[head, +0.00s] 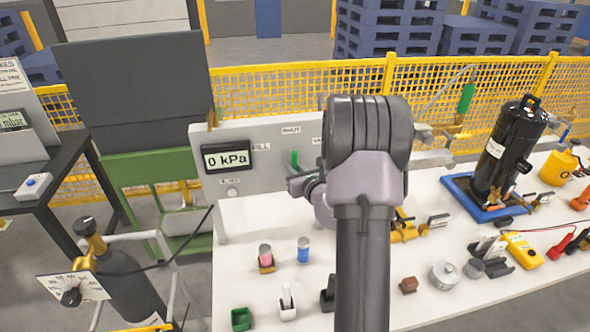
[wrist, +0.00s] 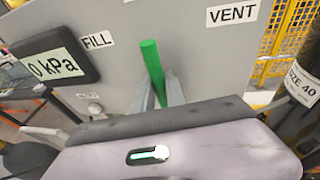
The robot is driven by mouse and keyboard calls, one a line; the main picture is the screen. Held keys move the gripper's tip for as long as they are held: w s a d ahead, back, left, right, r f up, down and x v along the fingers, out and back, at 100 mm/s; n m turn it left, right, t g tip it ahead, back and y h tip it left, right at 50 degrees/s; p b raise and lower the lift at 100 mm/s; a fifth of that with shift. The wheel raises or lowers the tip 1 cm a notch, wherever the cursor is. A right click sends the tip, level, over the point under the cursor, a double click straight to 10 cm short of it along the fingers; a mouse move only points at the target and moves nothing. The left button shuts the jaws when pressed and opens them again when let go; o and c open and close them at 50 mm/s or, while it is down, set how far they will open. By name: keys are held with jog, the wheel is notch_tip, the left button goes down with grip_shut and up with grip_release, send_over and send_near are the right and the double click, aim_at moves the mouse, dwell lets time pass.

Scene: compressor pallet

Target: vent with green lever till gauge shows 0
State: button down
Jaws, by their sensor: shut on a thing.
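The green lever (head: 295,158) stands on the grey panel (head: 262,173); it also shows in the wrist view (wrist: 152,62), leaning slightly left, between the FILL label (wrist: 97,40) and the VENT label (wrist: 232,13). My gripper (wrist: 165,97) is shut on the lever's lower part, one finger on each side. In the head view my arm hides most of the gripper. The gauge (head: 227,159) left of the lever reads 0 kPa; it reads the same in the wrist view (wrist: 55,64).
A black compressor (head: 507,148) stands in a blue tray (head: 457,188) on the right. Small parts and a yellow meter (head: 522,250) lie on the white bench (head: 375,300). A gas cylinder (head: 130,280) stands at left. A yellow mesh fence (head: 440,85) runs behind.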

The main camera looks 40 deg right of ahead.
jog(key=c, duration=1.4)
grip_release()
jog(key=shift+o, duration=0.2)
jog(key=p+v, duration=0.4)
jog(key=v, duration=1.3)
jog(key=shift+s+p, duration=0.2)
jog(key=shift+p, duration=0.1)
jog(key=shift+a, duration=0.15)
